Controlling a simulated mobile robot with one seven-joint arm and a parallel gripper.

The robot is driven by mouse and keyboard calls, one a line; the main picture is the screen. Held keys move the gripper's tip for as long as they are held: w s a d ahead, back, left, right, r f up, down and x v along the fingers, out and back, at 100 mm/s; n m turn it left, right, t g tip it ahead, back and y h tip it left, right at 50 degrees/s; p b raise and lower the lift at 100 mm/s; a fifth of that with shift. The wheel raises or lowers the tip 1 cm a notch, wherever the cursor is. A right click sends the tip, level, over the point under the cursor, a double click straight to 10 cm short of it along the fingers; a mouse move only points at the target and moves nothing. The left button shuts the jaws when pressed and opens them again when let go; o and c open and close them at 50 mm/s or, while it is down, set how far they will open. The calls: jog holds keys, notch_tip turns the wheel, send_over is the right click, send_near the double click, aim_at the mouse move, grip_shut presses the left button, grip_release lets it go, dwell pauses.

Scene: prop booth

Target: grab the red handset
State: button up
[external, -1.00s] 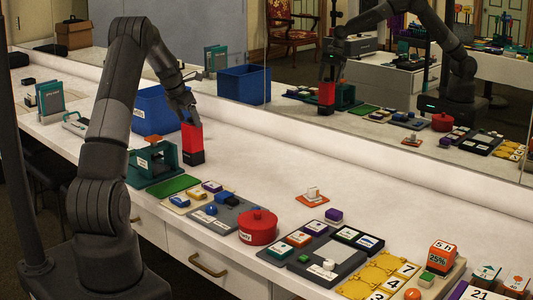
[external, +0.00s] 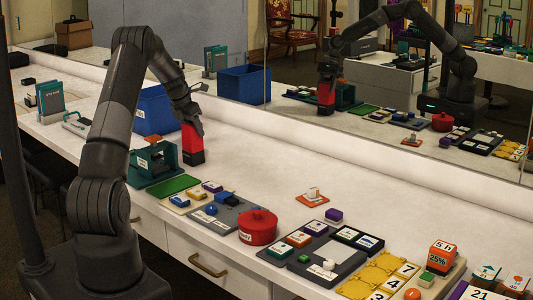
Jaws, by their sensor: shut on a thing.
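The red handset (external: 192,137) stands upright at the back of the counter, on a black lower part (external: 194,157). It is just right of the green stand and in front of the blue bin. My gripper (external: 189,122) is at the top of the handset, reaching down from above, and is shut on it. The fingertips are small and partly hidden in this view. The handset still sits at the black part, with no clear gap seen.
A green stand (external: 140,172) is close on the left, and a blue bin (external: 153,112) stands behind it. A red pot (external: 258,228), a grey board (external: 222,216) and yellow number tiles (external: 378,273) lie toward the right. A mirror runs along the back. The counter right of the handset is clear.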

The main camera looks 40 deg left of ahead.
jog(key=c, duration=0.9)
jog(key=shift+r, duration=0.15)
